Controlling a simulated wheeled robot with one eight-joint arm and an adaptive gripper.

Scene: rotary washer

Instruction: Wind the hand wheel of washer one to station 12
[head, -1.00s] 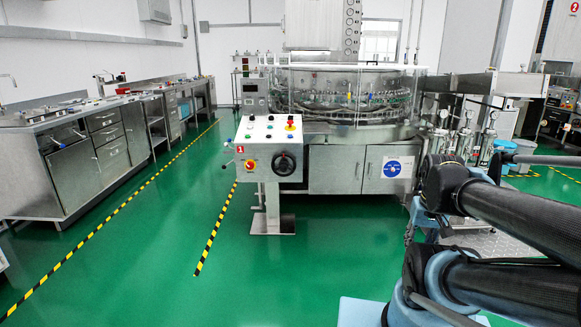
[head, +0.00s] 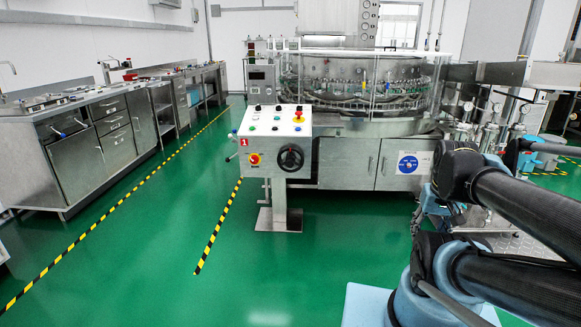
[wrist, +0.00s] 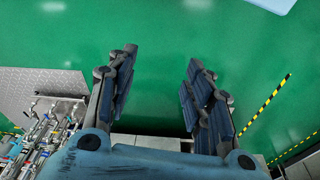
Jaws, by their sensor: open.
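Washer one (head: 350,90) stands ahead in the head view, a steel machine with a clear round guard. Its control pedestal (head: 275,122) carries a red "1" label. The black hand wheel (head: 291,158) is on the pedestal's front face, right of a red and yellow switch (head: 255,159). The wheel's station marks are too small to read. My gripper (wrist: 155,88) is open and empty in the wrist view, over the green floor.
Steel counters (head: 85,140) line the left wall. Yellow and black floor tape (head: 130,205) runs along them, and a short strip (head: 218,228) ends in front of the pedestal. Green floor before the pedestal is clear. Steel pipework (head: 490,135) stands at the right.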

